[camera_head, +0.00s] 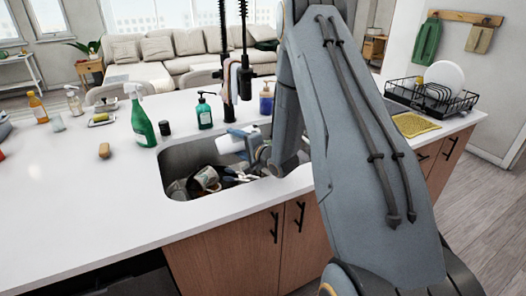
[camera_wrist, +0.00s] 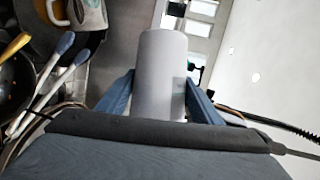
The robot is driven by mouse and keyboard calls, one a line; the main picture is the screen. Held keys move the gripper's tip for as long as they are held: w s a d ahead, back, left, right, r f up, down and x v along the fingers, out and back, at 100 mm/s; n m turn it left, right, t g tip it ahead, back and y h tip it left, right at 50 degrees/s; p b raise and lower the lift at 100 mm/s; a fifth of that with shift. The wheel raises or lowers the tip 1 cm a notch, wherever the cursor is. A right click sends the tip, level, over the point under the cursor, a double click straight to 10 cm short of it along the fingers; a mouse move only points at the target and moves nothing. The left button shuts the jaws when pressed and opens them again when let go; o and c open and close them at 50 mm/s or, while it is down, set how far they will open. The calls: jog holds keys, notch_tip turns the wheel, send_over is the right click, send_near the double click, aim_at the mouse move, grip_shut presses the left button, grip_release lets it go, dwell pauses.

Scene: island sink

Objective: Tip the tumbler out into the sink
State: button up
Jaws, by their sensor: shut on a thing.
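A white tumbler (camera_wrist: 160,75) is held between the two fingers of my gripper (camera_wrist: 158,90) in the wrist view. In the head view the tumbler (camera_head: 230,142) lies tilted nearly on its side, above the sink (camera_head: 178,160). My gripper (camera_head: 250,140) is shut on it, over the right part of the basin. The tumbler's mouth and inside cannot be made out, nor whether anything is flowing from it.
The sink holds a mug (camera_head: 206,177), cutlery (camera_head: 240,175) and other dishes. A green spray bottle (camera_head: 142,120), a dark jar (camera_head: 164,128) and a soap bottle (camera_head: 204,112) stand behind it. A dish rack (camera_head: 440,98) is at right. The counter's left front is clear.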

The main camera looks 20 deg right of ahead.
jog(key=shift+d+m, duration=0.25)
jog(key=shift+m, duration=0.35)
dwell(1.2)
jog(key=shift+t+y, duration=0.3)
jog(key=shift+d+r+m, duration=0.1)
jog(key=shift+r+m, duration=0.15)
jog(key=shift+m, duration=0.05)
jog(key=shift+f, duration=0.15)
jog(key=shift+a+n, duration=0.4)
jog(key=shift+n, duration=0.3)
jog(key=shift+a+f+n+g+h, duration=0.55)
jog(key=shift+a+f+n, duration=0.2)
jog(key=shift+f+n, duration=0.15)
jog(key=shift+d+r, duration=0.1)
jog(key=shift+w, duration=0.1)
